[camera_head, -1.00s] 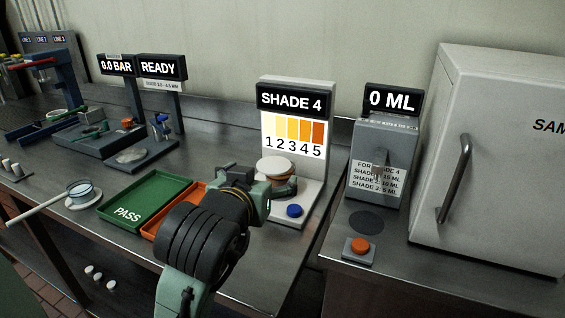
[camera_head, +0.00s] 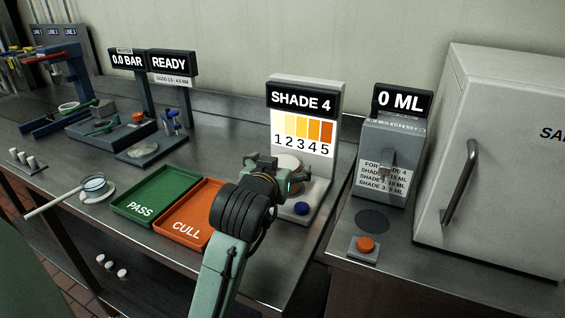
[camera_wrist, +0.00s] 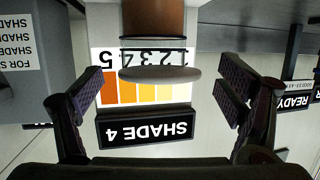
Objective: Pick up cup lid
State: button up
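The cup lid (camera_wrist: 160,74) is a pale grey disc, seen nearly edge-on between my fingers in the wrist view, which is upside down. It also shows as a pale disc (camera_head: 288,160) behind my gripper in the head view. The brown cup body (camera_wrist: 152,17) shows at the top edge of the wrist view, partly cut off. My gripper (camera_wrist: 158,88) is open, with one finger on each side of the lid and a visible gap to both. In the head view, my gripper (camera_head: 279,172) hides most of the cup on the shade stand.
The shade display (camera_head: 303,115) stands upright behind the cup, with a blue button (camera_head: 301,208) in front. Green PASS (camera_head: 160,192) and orange CULL (camera_head: 190,226) trays lie to the left. A dispenser (camera_head: 388,160) and white cabinet (camera_head: 500,150) stand to the right.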

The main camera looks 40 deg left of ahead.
jog(key=c, duration=0.9)
jog(key=shift+c, duration=0.2)
jog(key=shift+r, duration=0.1)
